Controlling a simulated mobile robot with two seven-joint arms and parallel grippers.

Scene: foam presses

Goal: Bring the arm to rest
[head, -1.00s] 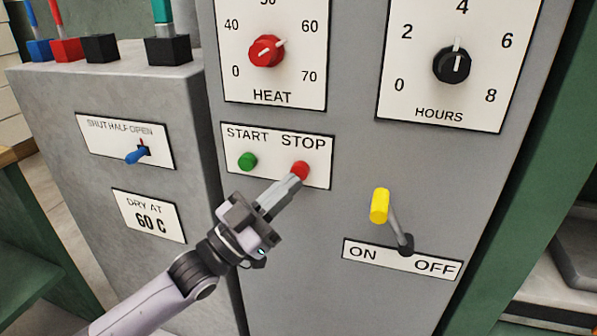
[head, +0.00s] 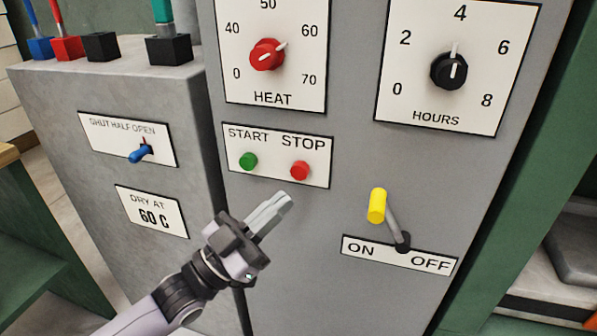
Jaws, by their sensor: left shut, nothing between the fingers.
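My left gripper (head: 286,203) is shut and empty in the head view. It is in front of the grey control panel (head: 345,205), its tips just below the red STOP button (head: 299,170) and apart from it in the picture. The green START button (head: 248,161) is to the left of the red one. My left arm comes in from the lower left. My right gripper is not in view.
A yellow-handled lever (head: 377,205) sticks out right of my gripper, above an ON/OFF plate (head: 400,255). The red HEAT knob (head: 267,54) and black HOURS knob (head: 449,70) are above. A grey box with a blue lever (head: 140,153) stands left.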

